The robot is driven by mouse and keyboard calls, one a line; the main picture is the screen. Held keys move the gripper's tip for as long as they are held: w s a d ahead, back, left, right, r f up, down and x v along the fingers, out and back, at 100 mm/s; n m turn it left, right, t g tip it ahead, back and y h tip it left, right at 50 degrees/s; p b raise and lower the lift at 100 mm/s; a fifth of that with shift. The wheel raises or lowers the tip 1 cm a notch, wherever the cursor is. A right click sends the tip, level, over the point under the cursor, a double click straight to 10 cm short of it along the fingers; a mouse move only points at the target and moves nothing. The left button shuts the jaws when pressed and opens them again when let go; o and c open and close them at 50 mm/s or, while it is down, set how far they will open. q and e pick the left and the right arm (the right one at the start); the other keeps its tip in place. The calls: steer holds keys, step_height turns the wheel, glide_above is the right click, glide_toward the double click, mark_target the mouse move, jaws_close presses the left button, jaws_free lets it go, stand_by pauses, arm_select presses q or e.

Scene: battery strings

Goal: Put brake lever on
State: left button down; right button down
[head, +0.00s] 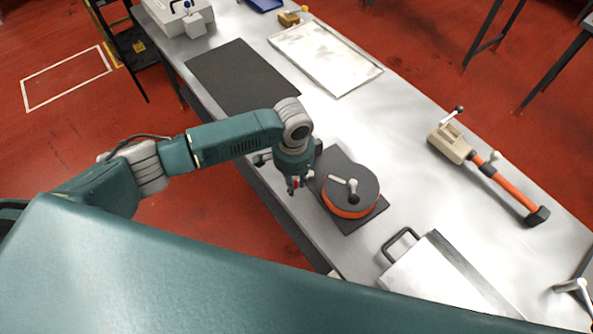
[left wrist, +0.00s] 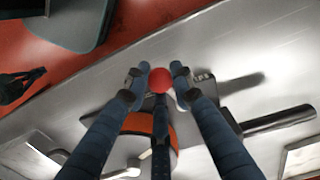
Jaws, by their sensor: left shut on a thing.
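My left gripper (head: 296,189) points down at the front edge of the metal bench. It is shut on a red ball-shaped knob, which sits between its fingertips in the left wrist view (left wrist: 160,81). What the knob belongs to is hidden by the fingers, and I cannot tell if it is a brake lever. Just right of the gripper is a round drum (head: 350,207) with a dark top and orange side. A pale lever (head: 345,184) lies across its top. The drum stands on a dark square plate (head: 367,215). My right gripper is not in view.
A pale case (head: 430,278) with a dark handle is at the near right. A beige device with an orange tube (head: 512,190) lies on the right. A dark mat (head: 240,78) and a white panel (head: 325,58) lie further back. The bench between panel and device is clear.

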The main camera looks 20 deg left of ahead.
arm_select(q)
steer(key=shift+s+d+n+p, duration=0.15)
steer(key=shift+d+n+p, duration=0.3)
steer(key=shift+n+p, duration=0.4)
steer(key=shift+s+d+r+n+p, duration=0.1)
steer(key=shift+d+n+p, duration=0.05)
steer(key=shift+n+p, duration=0.25)
steer(key=shift+s+d+n+p, duration=0.1)
steer(key=shift+d+n+p, duration=0.5)
steer(key=shift+n+p, duration=0.25)
steer(key=c, duration=1.5)
jaws_free()
